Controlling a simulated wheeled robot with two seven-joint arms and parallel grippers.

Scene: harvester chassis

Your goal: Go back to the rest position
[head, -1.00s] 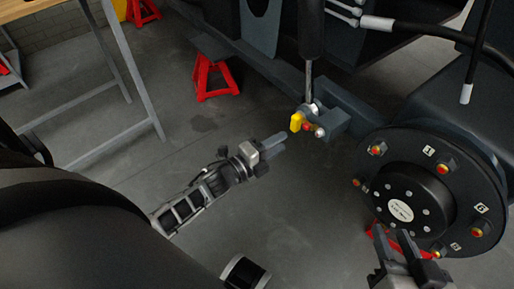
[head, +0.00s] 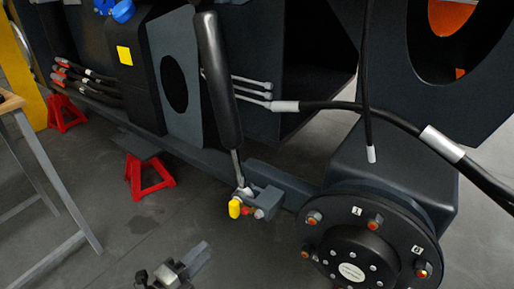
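My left gripper (head: 196,257) is at the bottom of the head view, over the grey floor. It is seen from the side, and its fingers look close together, but I cannot tell whether there is a gap between them. Nothing shows held in it. It is apart from the yellow-capped fitting (head: 235,208) on the chassis, which is above and to the right of it. My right gripper is out of view. The black wheel hub (head: 365,250), with several orange-tipped bolts, is at the lower right, cut off by the bottom edge.
The dark harvester chassis (head: 290,195) runs across the view, with a black cylinder (head: 217,80) and hoses (head: 400,128). Red stands are under it, one at the centre left (head: 150,178) and one further left (head: 64,113). A table (head: 45,165) is at the left edge. Floor between table and chassis is clear.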

